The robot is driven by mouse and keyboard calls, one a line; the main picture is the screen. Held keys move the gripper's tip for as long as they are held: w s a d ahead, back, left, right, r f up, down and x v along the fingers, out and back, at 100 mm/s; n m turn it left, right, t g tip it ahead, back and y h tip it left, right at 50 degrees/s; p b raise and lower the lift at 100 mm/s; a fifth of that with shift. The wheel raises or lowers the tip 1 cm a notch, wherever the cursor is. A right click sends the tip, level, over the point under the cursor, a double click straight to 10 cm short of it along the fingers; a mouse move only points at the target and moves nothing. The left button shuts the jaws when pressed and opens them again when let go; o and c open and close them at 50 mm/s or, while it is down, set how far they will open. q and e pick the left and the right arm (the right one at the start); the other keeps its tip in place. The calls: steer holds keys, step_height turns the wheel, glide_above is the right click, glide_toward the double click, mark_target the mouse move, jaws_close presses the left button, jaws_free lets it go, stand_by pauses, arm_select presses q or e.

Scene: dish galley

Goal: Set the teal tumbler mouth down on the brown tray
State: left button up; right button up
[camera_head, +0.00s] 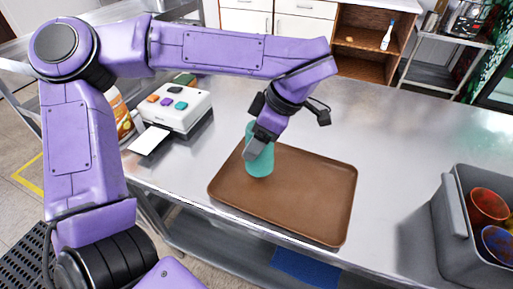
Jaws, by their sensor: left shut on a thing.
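The teal tumbler (261,164) is at the left part of the brown tray (310,193) in the head view. My left gripper (258,148) is shut on the tumbler, reaching it from above and the right. The tumbler looks close to upright. Its lower end is over or on the tray; I cannot tell whether it touches. The gripper hides part of the tumbler's upper body, and which end is the mouth is not clear. The tray lies flat on the steel counter (390,150). My right gripper does not show.
A white device with coloured buttons (178,107) stands at the counter's left, a paper slip in front. A grey bin (452,235) with a red cup (487,205) and a blue cup (498,243) is at the right. Most of the tray and the counter behind it are clear.

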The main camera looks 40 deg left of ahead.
arm_select(q)
steer(key=f, duration=0.4)
steer(key=shift+w+a, duration=0.1)
steer(key=shift+a, duration=0.25)
steer(key=o, duration=1)
steer(key=shift+o, duration=0.2)
steer(key=v, duration=1.2)
steer(key=shift+p, duration=0.45)
steer(key=shift+r, duration=0.1)
